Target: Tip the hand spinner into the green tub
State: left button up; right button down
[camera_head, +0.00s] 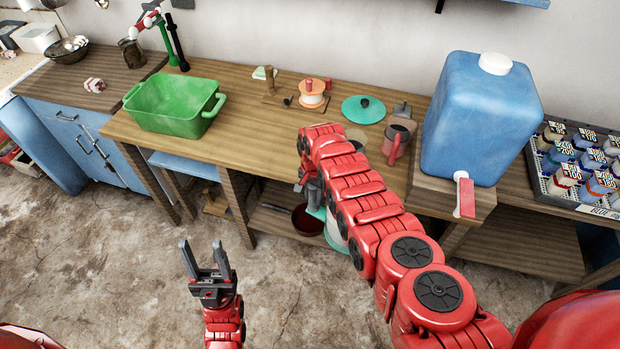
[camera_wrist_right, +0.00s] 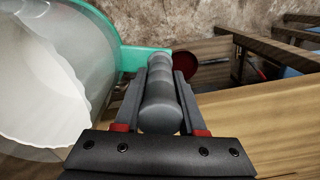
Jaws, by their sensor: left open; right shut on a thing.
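The green tub (camera_head: 175,106) stands upright on the left part of the wooden bench; it looks empty. The hand spinner, seen as a clear vessel (camera_wrist_right: 95,45) with a teal rim and grey handle, has something white inside. My right gripper (camera_wrist_right: 165,80) is shut on its grey handle. In the head view the spinner (camera_head: 336,238) shows only partly, beyond my right forearm and below the bench's front edge, right of the tub. My right gripper is mostly hidden there. My left gripper (camera_head: 207,262) is open and empty, low over the floor, in front of the bench.
On the bench are a teal disc with a black knob (camera_head: 363,109), an orange-and-white spool (camera_head: 312,93) and a red mug (camera_head: 395,142). A large blue canister (camera_head: 478,118) stands right. A dark red bowl (camera_head: 307,220) sits below. The bench between tub and spool is mostly clear.

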jog(key=shift+s+d+f, duration=0.2)
jog(key=shift+d+f, duration=0.05)
jog(key=shift+d, duration=0.35)
jog(key=shift+w, duration=0.1)
jog(key=shift+d, duration=0.1)
